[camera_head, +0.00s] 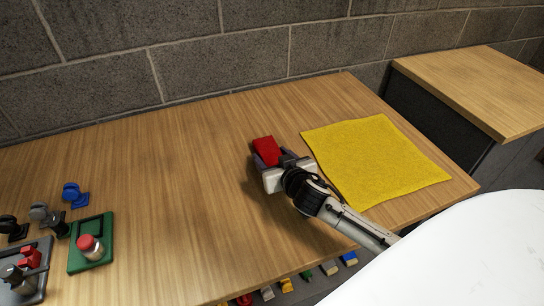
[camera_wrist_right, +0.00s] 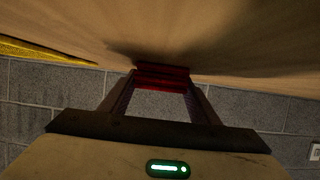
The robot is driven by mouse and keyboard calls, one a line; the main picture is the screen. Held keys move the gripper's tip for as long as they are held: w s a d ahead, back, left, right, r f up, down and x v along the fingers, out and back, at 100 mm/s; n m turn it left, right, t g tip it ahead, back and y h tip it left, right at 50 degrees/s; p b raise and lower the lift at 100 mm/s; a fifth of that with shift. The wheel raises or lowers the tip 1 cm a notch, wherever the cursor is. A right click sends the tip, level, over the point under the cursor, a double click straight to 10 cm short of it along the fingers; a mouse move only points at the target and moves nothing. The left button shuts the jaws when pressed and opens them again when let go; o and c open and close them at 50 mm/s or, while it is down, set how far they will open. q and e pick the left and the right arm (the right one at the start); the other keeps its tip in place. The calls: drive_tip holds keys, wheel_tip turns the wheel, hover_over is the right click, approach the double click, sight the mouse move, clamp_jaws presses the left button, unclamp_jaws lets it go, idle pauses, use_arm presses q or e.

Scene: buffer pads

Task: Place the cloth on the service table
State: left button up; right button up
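A yellow cloth (camera_head: 376,160) lies flat on the right part of the wooden table (camera_head: 190,150); its edge also shows at the left of the right wrist view (camera_wrist_right: 40,51). A second wooden-topped table (camera_head: 475,85) stands at the far right, its top bare. My right gripper (camera_head: 267,157) is left of the yellow cloth and apart from it. Its fingers are shut on a small red object (camera_head: 264,144), which spans the fingertips in the right wrist view (camera_wrist_right: 162,77). I cannot tell whether the red object is folded cloth or a block. My left gripper is not in view.
At the left are a green tray (camera_head: 75,258) with a red-topped piece, a blue piece (camera_head: 74,194), and a grey tray (camera_head: 45,270) with several pieces. Several coloured pieces lie below the front edge. A block wall (camera_head: 180,50) runs behind. The table's middle is clear.

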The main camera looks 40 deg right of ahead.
drive_tip(key=shift+o, duration=1.1)
drive_tip(key=shift+r, duration=0.3)
drive_tip(key=v, duration=1.2)
drive_tip(key=shift+f, duration=0.1)
